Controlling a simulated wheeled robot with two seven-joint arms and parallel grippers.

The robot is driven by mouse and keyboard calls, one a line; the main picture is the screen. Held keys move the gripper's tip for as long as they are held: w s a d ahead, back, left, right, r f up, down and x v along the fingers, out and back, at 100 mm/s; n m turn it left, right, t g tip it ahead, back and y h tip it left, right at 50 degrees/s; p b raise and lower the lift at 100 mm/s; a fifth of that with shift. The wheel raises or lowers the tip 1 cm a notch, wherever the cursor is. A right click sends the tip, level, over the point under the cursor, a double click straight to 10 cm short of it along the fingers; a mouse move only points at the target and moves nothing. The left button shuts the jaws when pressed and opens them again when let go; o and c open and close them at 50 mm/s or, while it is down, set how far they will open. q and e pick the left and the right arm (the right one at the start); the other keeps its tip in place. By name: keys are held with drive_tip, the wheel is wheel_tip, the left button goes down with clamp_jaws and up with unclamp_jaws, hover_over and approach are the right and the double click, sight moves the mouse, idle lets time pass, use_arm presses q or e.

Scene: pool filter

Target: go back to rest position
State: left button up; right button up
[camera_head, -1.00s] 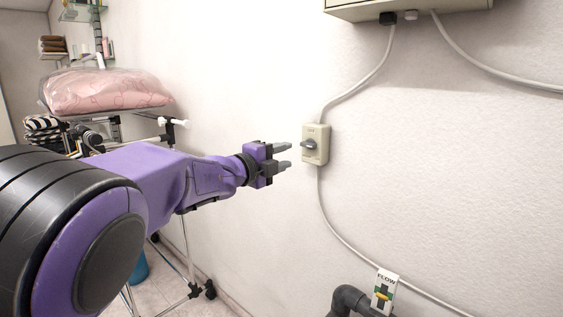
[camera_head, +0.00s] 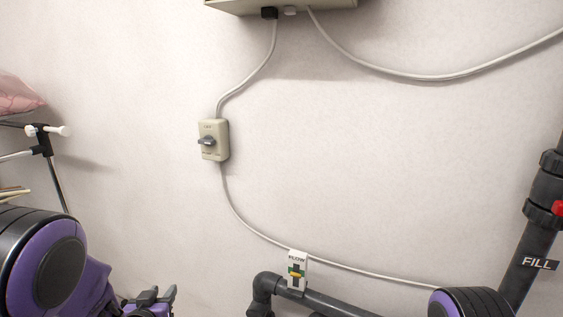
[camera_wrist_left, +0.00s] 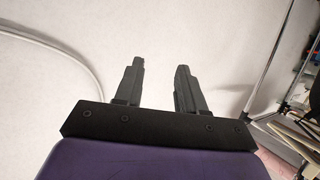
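My left gripper (camera_head: 153,297) is low in the head view, left of the pipes and below the wall switch. Its two dark fingers stand apart with nothing between them, as the left wrist view (camera_wrist_left: 158,85) also shows. The beige wall switch (camera_head: 213,140) with a grey knob is on the wall, well clear of the gripper. Only a purple and black part of my right arm shows at the bottom right; the right gripper is out of view.
A dark pipe (camera_head: 340,303) with a FLOW gauge (camera_head: 297,271) runs along the bottom. A dark vertical pipe (camera_head: 544,190) with a FILL label (camera_head: 539,263) and a red part stands at the right. A cable (camera_head: 262,232) hangs on the wall. A rack (camera_head: 58,180) stands at the left.

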use_arm(q)
drive_tip(key=s+f+n+g, duration=0.1)
drive_tip(key=s+f+g, duration=0.2)
drive_tip(key=s+f, duration=0.4)
drive_tip(key=s+f+n+g+y+p, duration=0.1)
drive_tip(key=s+f+g, duration=0.3)
drive_tip(key=s, duration=1.3)
drive_tip(key=s+f+n+g+y+p, duration=0.1)
drive_tip(key=s+f+n+g, duration=0.2)
drive_tip(key=s+f, duration=0.9)
drive_tip(key=shift+g, duration=0.5)
